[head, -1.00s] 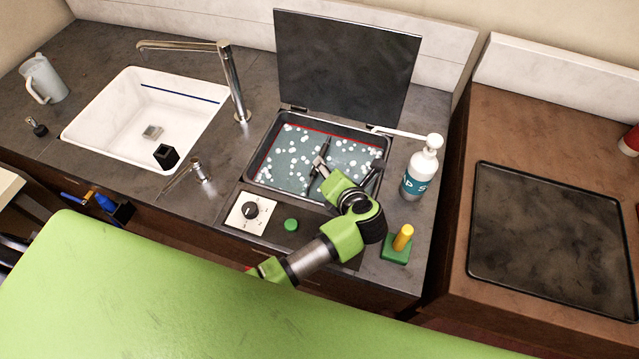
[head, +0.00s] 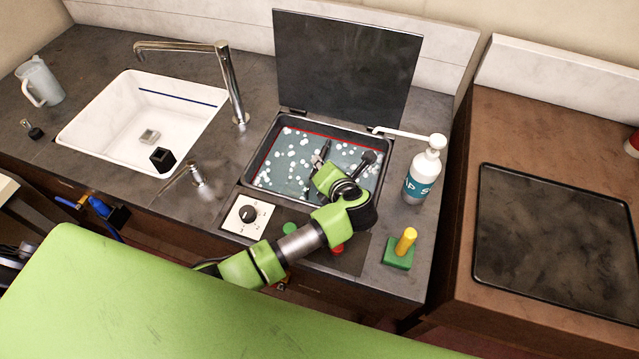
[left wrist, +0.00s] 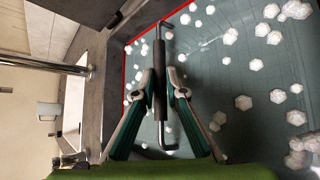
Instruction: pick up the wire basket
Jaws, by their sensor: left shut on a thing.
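The tank (head: 263,149) set in the counter holds greenish liquid with white foam dots. My left gripper (left wrist: 160,85) reaches down into the tank area, and its two fingers close from both sides on a thin dark bar. This bar (left wrist: 162,137), with bent ends, looks like the handle of the wire basket. Faint lines show under the foam, but the basket's body is mostly hidden by liquid, foam and my gripper. I cannot tell how high the basket sits. My right gripper is in neither view.
The tank's dark lid (head: 345,65) stands open behind it. A white pump bottle (head: 422,172) is close at the right, its spout toward the tank. A green block with a yellow peg (head: 404,246) is at front right. The sink (head: 110,120) and tap (head: 232,85) are left.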

